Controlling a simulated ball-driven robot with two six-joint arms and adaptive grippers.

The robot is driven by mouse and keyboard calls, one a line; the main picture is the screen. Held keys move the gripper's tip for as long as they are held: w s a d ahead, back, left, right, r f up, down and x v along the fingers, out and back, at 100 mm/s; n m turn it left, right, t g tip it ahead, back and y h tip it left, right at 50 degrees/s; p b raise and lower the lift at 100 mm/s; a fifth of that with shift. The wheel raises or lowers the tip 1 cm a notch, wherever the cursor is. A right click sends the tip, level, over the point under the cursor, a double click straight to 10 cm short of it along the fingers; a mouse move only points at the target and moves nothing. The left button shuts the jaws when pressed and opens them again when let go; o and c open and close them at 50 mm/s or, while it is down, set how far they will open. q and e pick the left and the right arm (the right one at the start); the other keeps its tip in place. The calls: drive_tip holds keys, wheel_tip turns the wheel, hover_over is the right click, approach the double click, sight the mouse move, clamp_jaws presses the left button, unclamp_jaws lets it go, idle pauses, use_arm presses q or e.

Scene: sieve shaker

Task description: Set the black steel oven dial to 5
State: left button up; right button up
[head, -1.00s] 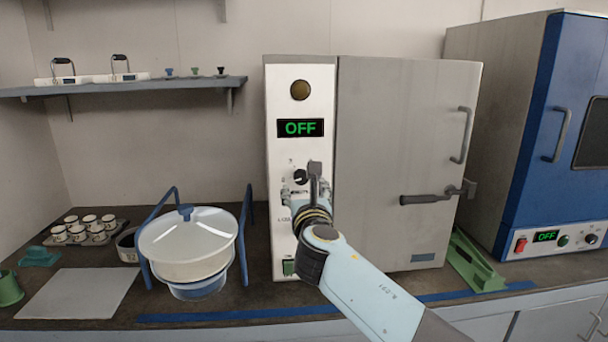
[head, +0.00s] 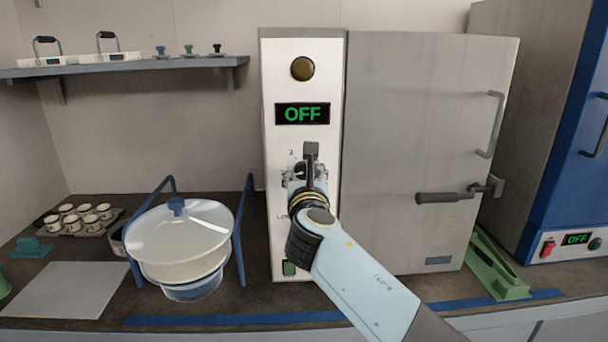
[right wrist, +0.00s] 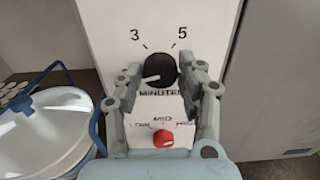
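The steel oven (head: 430,120) has a white control panel (head: 273,150) with a green "OFF" display (head: 302,114). In the right wrist view the round black dial (right wrist: 160,70) sits above the word MINUTES, with marks 3 at its upper left and 5 at its upper right. A pale pointer mark on the dial faces left and slightly down. My right gripper (right wrist: 167,74) is open, with its fingers on either side of the dial; contact cannot be told. In the head view my right gripper (head: 305,175) largely hides the dial. My left gripper is not in view.
A red knob (right wrist: 163,138) sits below the dial, between the gripper's fingers. The oven door handle (head: 445,197) juts out right of the panel. A lidded white pot (head: 180,240) in a blue frame stands left. A blue oven (head: 570,190) stands right.

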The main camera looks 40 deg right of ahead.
drive_tip(key=c, duration=0.6)
drive_tip(key=shift+c, duration=0.2)
